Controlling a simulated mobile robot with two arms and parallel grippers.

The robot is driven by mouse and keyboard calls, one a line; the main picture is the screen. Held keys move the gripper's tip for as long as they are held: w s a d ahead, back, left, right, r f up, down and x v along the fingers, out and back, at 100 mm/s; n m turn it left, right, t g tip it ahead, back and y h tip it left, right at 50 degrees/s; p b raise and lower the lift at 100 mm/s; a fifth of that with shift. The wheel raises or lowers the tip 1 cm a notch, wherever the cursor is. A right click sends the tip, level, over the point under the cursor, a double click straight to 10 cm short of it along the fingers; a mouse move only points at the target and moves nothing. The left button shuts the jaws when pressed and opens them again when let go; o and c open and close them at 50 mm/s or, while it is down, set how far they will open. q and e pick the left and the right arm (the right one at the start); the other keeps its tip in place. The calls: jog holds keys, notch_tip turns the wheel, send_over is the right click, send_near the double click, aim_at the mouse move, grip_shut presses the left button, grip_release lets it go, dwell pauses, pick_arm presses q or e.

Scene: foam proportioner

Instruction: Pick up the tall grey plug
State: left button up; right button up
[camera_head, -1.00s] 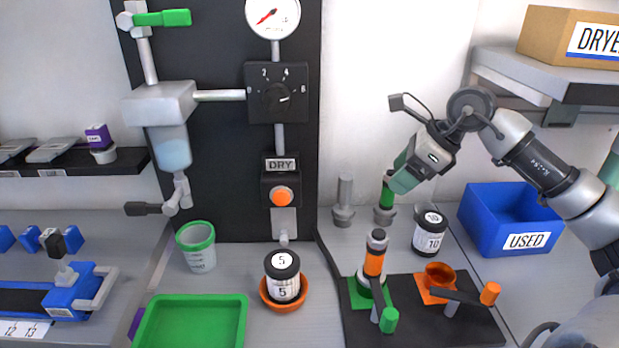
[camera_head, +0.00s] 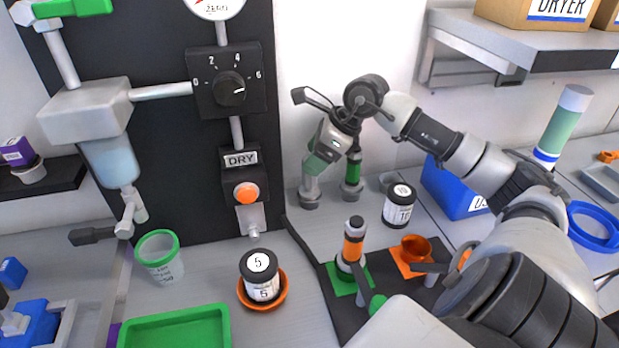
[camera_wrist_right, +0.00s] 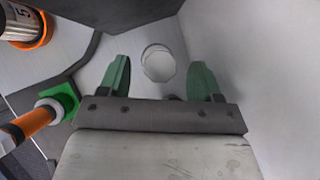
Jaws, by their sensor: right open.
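The tall grey plug (camera_head: 309,196) stands upright on the bench near the back wall. Its upper part is hidden behind my right gripper (camera_head: 317,162) in the head view. In the right wrist view, the round grey top of the plug (camera_wrist_right: 158,64) shows between the two green fingers of the open right gripper (camera_wrist_right: 160,76). The gripper is not closed on it, and the picture does not clearly tell how far down the fingers reach. My left gripper is not in view.
A green-banded plug (camera_head: 352,174) stands close right of the grey one. A black-lidded jar (camera_head: 398,206), an orange-and-black plug (camera_head: 353,245) and an orange cup (camera_head: 416,250) are nearby. The black panel (camera_head: 190,205) rises to the left. A blue bin (camera_head: 440,192) is at the right.

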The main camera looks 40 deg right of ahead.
aim_at(310, 181)
jog(key=shift+x, duration=1.9)
jog(key=shift+w+r, duration=0.1)
jog(key=c, duration=1.1)
grip_shut()
jog(key=shift+r+p, duration=0.2)
jog(key=shift+p, duration=0.15)
